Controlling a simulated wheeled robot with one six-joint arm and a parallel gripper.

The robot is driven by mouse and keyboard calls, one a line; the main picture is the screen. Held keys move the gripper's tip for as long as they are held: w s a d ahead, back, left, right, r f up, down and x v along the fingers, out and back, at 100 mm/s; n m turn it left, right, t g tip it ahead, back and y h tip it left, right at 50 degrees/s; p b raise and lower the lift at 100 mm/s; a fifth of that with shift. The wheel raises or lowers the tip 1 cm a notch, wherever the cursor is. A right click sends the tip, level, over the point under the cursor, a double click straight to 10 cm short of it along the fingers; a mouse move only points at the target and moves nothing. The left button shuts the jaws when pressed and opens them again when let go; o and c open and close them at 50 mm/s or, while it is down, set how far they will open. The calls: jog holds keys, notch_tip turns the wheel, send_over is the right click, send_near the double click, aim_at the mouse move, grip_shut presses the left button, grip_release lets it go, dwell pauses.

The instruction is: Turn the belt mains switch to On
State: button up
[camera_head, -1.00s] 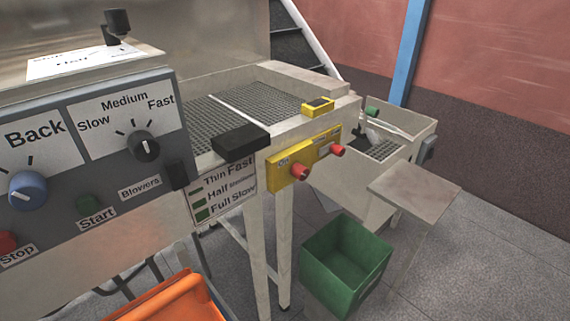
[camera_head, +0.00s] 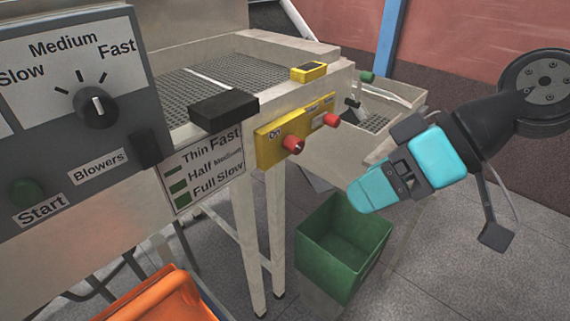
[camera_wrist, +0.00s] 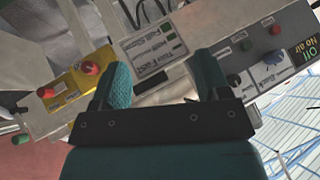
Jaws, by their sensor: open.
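A yellow switch panel (camera_head: 268,152) is on the front of the conveyor frame. It carries two red knobs: a nearer one (camera_head: 292,145) beside an "On" label, and a farther one (camera_head: 331,120) to its right. I cannot read which is the belt mains switch. My gripper (camera_head: 366,197), with teal fingers, is right of and below the panel, apart from it. In the wrist view my gripper (camera_wrist: 162,60) is open and empty, its fingers apart. There the yellow panel (camera_wrist: 72,90) is left of the fingers, with the knobs (camera_wrist: 90,68) visible.
A green bin (camera_head: 340,245) stands on the floor below the gripper. An orange crate (camera_head: 160,298) is at the lower left. A grey control panel (camera_head: 60,140) with a speed dial and green Start button fills the left. A black box (camera_head: 223,108) juts from the conveyor frame.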

jog(key=w+a+f+t+y+b, duration=0.2)
jog(key=w+f+y+b, duration=0.2)
jog(key=w+f+b, duration=0.4)
jog(key=m+t+y+b, duration=0.2)
jog(key=t+b, duration=0.4)
jog(key=t, duration=0.2)
send_near(300, 148)
jog(key=shift+h, duration=0.3)
jog(key=w+a+p, duration=0.1)
jog(key=p, duration=0.4)
jog(key=w+a+r+p, duration=0.1)
jog(key=p, duration=0.4)
jog(key=a+p, duration=0.2)
jog(key=p, duration=0.3)
jog(key=shift+w+r, duration=0.15)
jog(key=shift+w, duration=0.25)
jog(key=p, duration=0.3)
jog(key=a+p, duration=0.1)
jog(key=p, duration=0.1)
jog(key=shift+w+p, duration=0.25)
jog(key=shift+p, duration=0.15)
jog(key=p+x, duration=0.3)
jog(key=p, duration=0.1)
jog(key=shift+p, duration=0.4)
jog(key=shift+w+a+f, duration=0.2)
jog(key=shift+w+a, duration=0.25)
jog(key=shift+a, duration=0.05)
jog(key=shift+w+a+f, duration=0.25)
jog(key=shift+w+a, duration=0.2)
jog(key=shift+a, duration=0.1)
